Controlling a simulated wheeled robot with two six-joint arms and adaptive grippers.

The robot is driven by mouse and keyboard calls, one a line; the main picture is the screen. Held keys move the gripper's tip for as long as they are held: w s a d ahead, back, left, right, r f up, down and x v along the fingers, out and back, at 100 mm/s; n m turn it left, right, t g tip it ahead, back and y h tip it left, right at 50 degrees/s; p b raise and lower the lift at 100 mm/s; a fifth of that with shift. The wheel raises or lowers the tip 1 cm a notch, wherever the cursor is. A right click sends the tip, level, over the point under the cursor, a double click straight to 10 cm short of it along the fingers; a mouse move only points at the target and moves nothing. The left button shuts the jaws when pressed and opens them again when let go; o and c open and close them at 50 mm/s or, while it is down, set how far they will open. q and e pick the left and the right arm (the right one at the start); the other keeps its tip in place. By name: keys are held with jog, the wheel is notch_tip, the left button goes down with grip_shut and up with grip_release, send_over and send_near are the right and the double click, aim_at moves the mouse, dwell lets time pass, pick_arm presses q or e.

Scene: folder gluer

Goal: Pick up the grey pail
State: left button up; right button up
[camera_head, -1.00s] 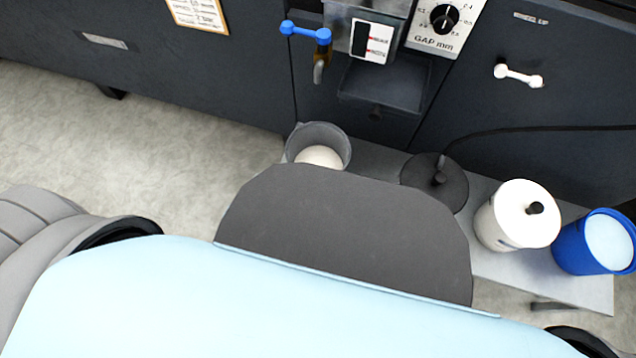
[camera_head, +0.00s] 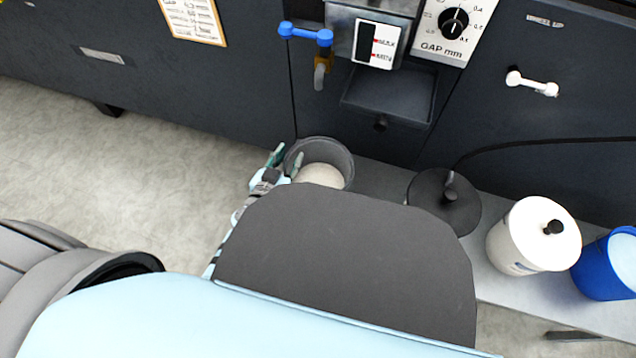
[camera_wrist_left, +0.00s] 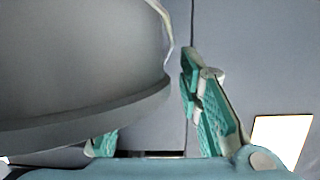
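The grey pail (camera_head: 328,150) stands upright at the left end of the low grey bench, with pale contents inside. Its lower front is hidden behind my dark body part. My left gripper (camera_head: 287,158) is at the pail's left side, its teal fingers spread, one fingertip overlapping the rim in the head view. In the left wrist view the pail's grey curved side (camera_wrist_left: 80,60) fills the left and hides most of one finger; the other finger of my gripper (camera_wrist_left: 155,115) stands clear at right. I cannot tell whether they touch. My right gripper is not in view.
The bench (camera_head: 510,287) also holds a dark round lid with a knob (camera_head: 444,200), a white lidded pot (camera_head: 530,240) and a blue pail (camera_head: 607,270). The dark machine with a blue-handled tap (camera_head: 305,34) and small tray (camera_head: 388,98) rises behind.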

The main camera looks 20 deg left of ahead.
pick_arm(q)
jog(key=shift+w, duration=0.25)
jog(key=shift+s, duration=0.1)
grip_shut()
jog(key=shift+r, duration=0.2)
